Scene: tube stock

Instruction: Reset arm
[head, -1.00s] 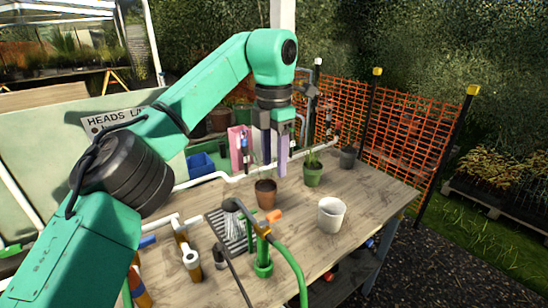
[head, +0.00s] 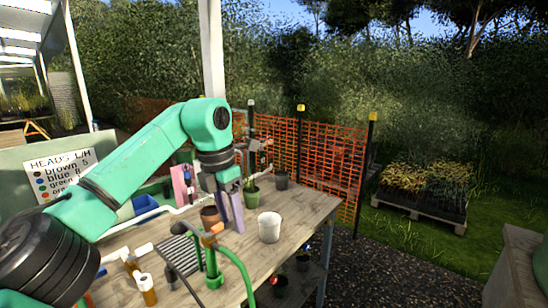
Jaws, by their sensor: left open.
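My left arm comes in from the left in the head view, bent at the elbow over the workbench. My left gripper (head: 229,208) points down above the wooden bench (head: 300,212), with its two long purple-grey fingers apart and nothing seen between them. I cannot tell how high the fingertips are above the bench. My right gripper is not in view.
A green pot with a plant (head: 251,195) and a dark grey pot (head: 281,180) stand at the back. An orange mesh fence (head: 325,155) stands behind. A plant pallet (head: 422,204) lies right.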

